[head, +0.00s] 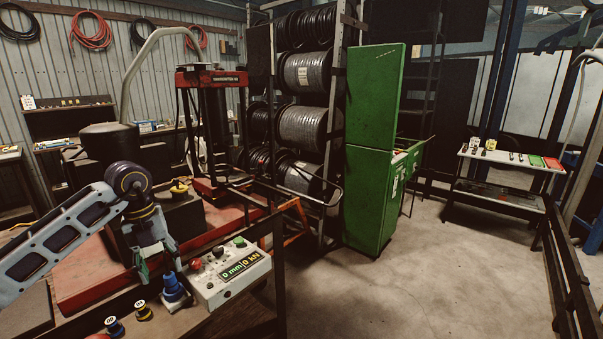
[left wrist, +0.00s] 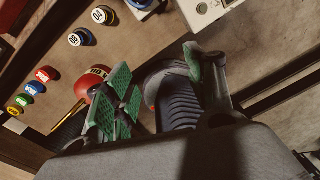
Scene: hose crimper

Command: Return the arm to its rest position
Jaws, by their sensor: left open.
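My left gripper (head: 160,266) hangs above the bench in the head view, its fingers pointing down and apart. It stands just above and beside a blue stepped piece (head: 174,290) on the bench. In the left wrist view the green-padded fingers (left wrist: 155,85) are spread wide. A dark ribbed part (left wrist: 181,104) shows between them; I cannot tell what it is or whether they touch it. The control box (head: 232,275) with red and green buttons reads 0 mm and 0 kN. The red press (head: 212,78) stands behind. My right gripper is out of view.
Small labelled pieces, one blue (head: 115,327) and one yellow (head: 143,311), stand on the bench near the gripper. A red rounded piece (left wrist: 97,88) shows by the fingers. A green cabinet (head: 372,150) and hose reels (head: 305,128) stand behind. The floor (head: 430,280) at right is clear.

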